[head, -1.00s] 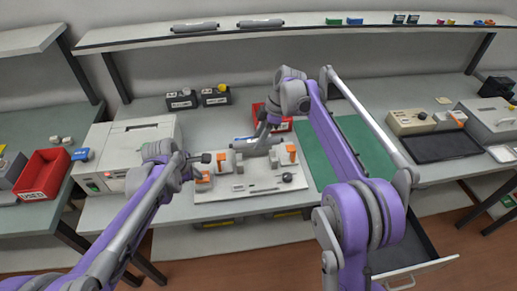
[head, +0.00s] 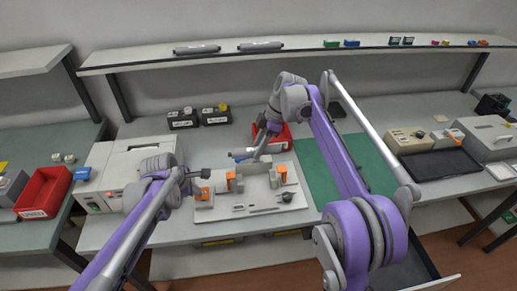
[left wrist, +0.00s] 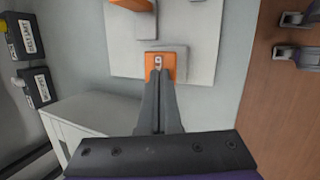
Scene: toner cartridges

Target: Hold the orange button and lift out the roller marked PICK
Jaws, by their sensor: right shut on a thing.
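A pale fixture plate (head: 232,212) lies on the bench with orange parts at both sides. In the left wrist view, the orange button (left wrist: 170,60) has a small white mark. My left gripper (head: 203,173) is at this button; its fingers (left wrist: 158,72) are together with their tips over it.
A red bin (head: 279,140) stands behind the fixture. A green mat (head: 325,160) lies to its right. A white printer-like box (head: 122,165) stands to the left, and two black boxes (head: 183,118) stand behind. A shelf (head: 290,50) crosses the back.

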